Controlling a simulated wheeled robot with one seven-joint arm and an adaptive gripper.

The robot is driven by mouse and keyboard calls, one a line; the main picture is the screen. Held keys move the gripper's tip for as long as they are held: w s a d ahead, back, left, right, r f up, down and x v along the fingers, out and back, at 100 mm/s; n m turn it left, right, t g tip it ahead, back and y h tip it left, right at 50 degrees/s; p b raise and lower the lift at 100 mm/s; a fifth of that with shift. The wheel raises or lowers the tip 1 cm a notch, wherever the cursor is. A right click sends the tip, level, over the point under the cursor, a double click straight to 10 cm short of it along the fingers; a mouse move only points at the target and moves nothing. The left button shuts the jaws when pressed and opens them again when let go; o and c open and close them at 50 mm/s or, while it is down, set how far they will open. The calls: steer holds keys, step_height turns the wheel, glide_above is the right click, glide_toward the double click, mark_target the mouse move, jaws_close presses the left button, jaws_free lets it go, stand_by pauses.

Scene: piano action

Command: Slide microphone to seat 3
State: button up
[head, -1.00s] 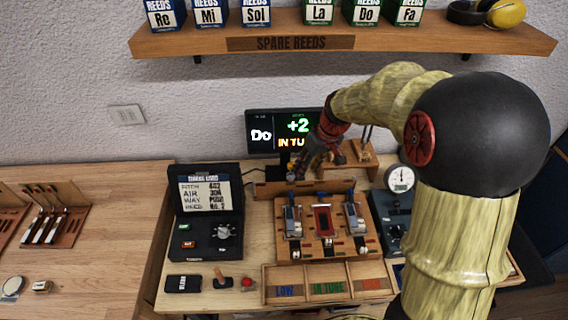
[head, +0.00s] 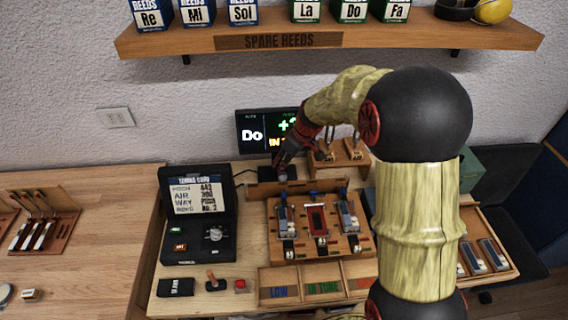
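A dark microphone-like block (head: 291,174) sits at the wooden rail (head: 262,188) behind the reed block. My gripper (head: 281,166), dark with red parts, points down at this block, over the left half of the rail. Its fingertips are small and dark, so their opening and any grip are unclear. The wooden reed block (head: 330,248) has three seats in a row: a metal reed on the left seat (head: 284,220), a red-framed middle seat (head: 318,219), and a metal reed on the right seat (head: 348,215). I cannot read any seat numbers.
A display (head: 255,133) stands behind the rail, partly hidden by my arm. A tuning card case (head: 199,215) is open at left. A sorting tray (head: 322,271) lies in front. A small stand (head: 350,158) is right of my gripper. A shelf (head: 400,37) hangs above.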

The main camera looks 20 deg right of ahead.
steer(key=shift+w+f, duration=0.1)
steer(key=shift+f, duration=0.2)
steer(key=shift+c, duration=0.4)
steer(key=c, duration=0.8)
jaws_close()
